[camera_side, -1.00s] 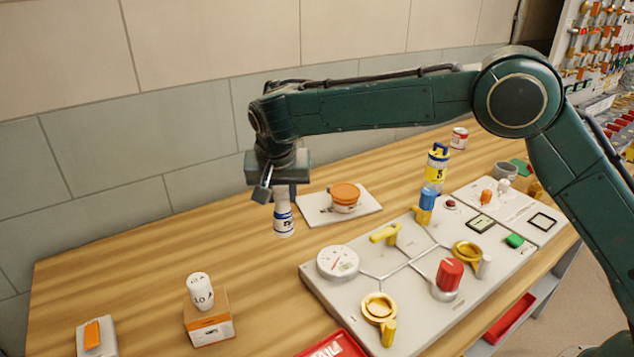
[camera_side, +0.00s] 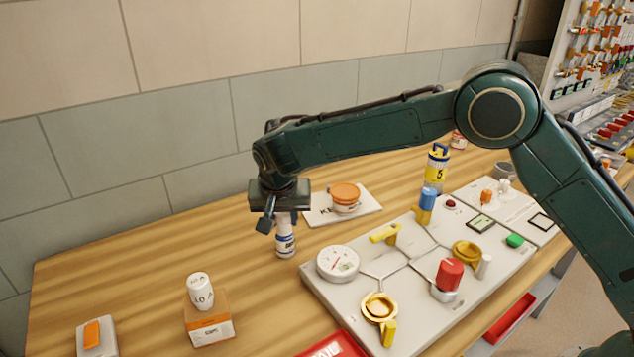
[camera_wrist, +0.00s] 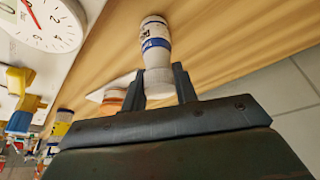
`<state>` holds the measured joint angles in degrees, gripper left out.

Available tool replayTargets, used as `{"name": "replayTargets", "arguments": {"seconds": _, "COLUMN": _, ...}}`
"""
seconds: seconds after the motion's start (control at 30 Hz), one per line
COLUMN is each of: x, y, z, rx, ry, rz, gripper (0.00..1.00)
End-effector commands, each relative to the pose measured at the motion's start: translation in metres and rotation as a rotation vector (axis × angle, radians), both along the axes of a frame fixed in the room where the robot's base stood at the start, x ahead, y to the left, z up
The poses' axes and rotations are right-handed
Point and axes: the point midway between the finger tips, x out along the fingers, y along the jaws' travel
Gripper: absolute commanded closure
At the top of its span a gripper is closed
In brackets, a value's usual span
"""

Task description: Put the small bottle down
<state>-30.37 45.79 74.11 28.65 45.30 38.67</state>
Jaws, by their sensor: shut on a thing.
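A small white bottle (camera_side: 285,244) with a blue band is upright between the fingers of my gripper (camera_side: 280,218). In the side view it is low over the wooden table, left of the gauge; I cannot tell whether its base touches the wood. In the wrist view the bottle (camera_wrist: 156,50) sticks out from between the two dark fingers of my gripper (camera_wrist: 161,80), which are shut on it.
A grey valve panel (camera_side: 330,292) with a gauge (camera_side: 338,263) stands close to the right. An orange-lidded tub (camera_side: 345,197) sits on a white board behind. Bare wood (camera_side: 150,255) lies to the left.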

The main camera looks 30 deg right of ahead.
Motion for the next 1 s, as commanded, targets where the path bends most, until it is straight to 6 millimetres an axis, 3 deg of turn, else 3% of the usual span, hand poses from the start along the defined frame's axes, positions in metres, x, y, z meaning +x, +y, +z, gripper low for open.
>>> {"name": "replayTargets", "arguments": {"seconds": 0.27, "x": 0.0, "y": 0.0, "z": -0.003, "rx": 0.0, "ry": 0.0, "rz": 0.0, "gripper": 1.0}}
{"name": "replayTargets", "arguments": {"seconds": 0.3, "x": 0.0, "y": 0.0, "z": -0.003, "rx": 0.0, "ry": 0.0, "rz": 0.0, "gripper": 0.65}}
{"name": "replayTargets", "arguments": {"seconds": 0.4, "x": 0.0, "y": 0.0, "z": -0.003, "rx": 0.0, "ry": 0.0, "rz": 0.0, "gripper": 0.49}}
{"name": "replayTargets", "arguments": {"seconds": 0.77, "x": 0.0, "y": 0.0, "z": -0.001, "rx": 0.0, "ry": 0.0, "rz": 0.0, "gripper": 0.49}}
{"name": "replayTargets", "arguments": {"seconds": 1.0, "x": -0.004, "y": 0.004, "z": 0.014, "rx": 0.0, "ry": -0.002, "rz": 0.0, "gripper": 0.49}}
